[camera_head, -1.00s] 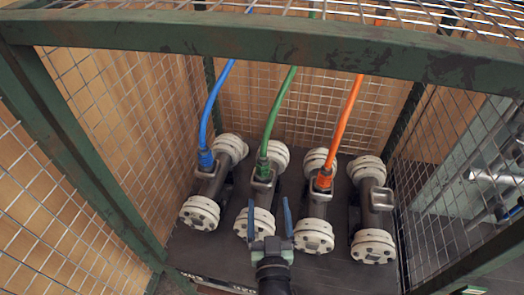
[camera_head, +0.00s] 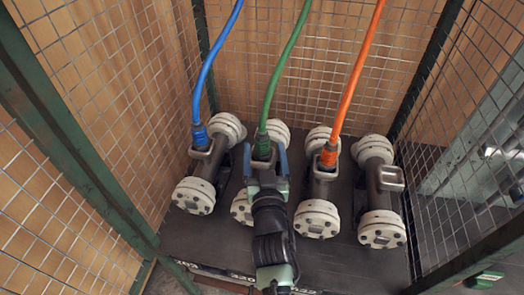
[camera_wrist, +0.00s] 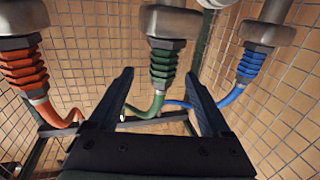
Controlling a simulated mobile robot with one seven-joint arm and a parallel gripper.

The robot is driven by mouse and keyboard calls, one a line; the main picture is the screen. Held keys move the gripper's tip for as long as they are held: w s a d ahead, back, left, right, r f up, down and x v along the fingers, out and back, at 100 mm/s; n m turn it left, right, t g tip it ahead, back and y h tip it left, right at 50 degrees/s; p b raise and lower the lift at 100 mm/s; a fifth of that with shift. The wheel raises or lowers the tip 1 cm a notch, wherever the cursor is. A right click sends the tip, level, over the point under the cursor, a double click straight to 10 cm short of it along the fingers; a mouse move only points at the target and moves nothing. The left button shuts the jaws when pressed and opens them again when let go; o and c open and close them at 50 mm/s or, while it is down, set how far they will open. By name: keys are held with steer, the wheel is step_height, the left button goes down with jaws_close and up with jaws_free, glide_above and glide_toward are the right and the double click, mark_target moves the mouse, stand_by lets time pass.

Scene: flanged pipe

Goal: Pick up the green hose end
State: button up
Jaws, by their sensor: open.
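The green hose end (camera_head: 262,146) is a ribbed connector seated on the second pipe from the left, with its green hose rising from it. In the wrist view the green hose end (camera_wrist: 164,64) is upside down, ahead of and between the fingers. My gripper (camera_head: 265,160) is open, and in the head view its blue fingers stand on either side of the hose end. In the wrist view my gripper (camera_wrist: 160,95) shows nothing clamped between its fingers. My gripper partly hides the second pipe (camera_head: 241,207).
The blue hose end (camera_head: 200,136) is on the left pipe, and the orange hose end (camera_head: 329,155) is on the third pipe. The right pipe (camera_head: 377,195) has no hose. Wire mesh walls and green cage posts (camera_head: 75,150) enclose the pipes on a dark platform (camera_head: 200,240).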

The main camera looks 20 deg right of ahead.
mark_target(262, 146)
steer(key=shift+b+x, duration=1.05)
steer(key=shift+x, duration=1.1)
steer(key=shift+a+f, duration=0.15)
jaws_close()
